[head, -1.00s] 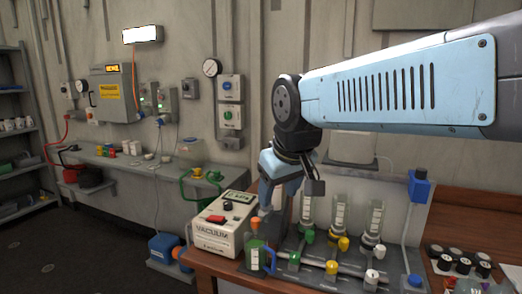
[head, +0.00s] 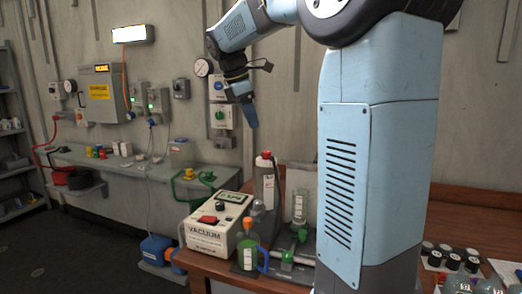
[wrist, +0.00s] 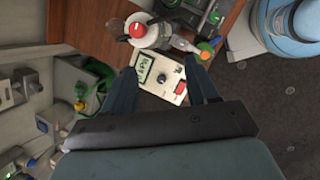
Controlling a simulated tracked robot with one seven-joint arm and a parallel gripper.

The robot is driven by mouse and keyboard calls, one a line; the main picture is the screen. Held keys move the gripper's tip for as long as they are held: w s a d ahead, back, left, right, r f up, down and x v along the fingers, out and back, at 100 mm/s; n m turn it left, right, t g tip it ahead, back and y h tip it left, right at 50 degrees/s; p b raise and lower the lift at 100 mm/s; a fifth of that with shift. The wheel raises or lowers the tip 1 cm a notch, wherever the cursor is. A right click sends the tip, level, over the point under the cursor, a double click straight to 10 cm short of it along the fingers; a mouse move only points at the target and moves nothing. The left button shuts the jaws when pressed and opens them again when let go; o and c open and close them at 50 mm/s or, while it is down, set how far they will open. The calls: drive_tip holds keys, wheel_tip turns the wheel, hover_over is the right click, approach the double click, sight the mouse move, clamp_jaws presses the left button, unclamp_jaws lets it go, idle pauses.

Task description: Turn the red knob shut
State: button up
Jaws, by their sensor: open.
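The red knob (head: 266,155) sits on top of a grey cylinder (head: 264,190) behind the vacuum unit on the wooden bench. In the wrist view the red knob (wrist: 137,29) shows from above, past the left fingertip and apart from it. My gripper (head: 252,122) is raised above and left of the knob in the head view, fingers pointing down. In the wrist view my gripper (wrist: 159,66) has its two fingers spread, with nothing between them; the vacuum unit lies below. I cannot tell how far the knob is turned.
The vacuum unit (head: 216,225) has a red switch (head: 208,219). A grey wall shelf (head: 120,165) is at left. My arm hides the bench's middle; dark jars (head: 452,262) stand at right.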

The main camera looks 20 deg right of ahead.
sight(264, 152)
drive_tip(key=w+d+n, duration=0.2)
drive_tip(key=w+n, duration=0.1)
drive_tip(key=w, duration=0.2)
drive_tip(key=shift+g, duration=0.4)
drive_tip(key=x, duration=1.3)
drive_tip(key=shift+w+d+f, duration=0.1)
drive_tip(key=shift+d+f, duration=0.15)
drive_tip(key=shift+d, duration=0.2)
drive_tip(key=shift+a, duration=0.1)
drive_tip(key=c, duration=1)
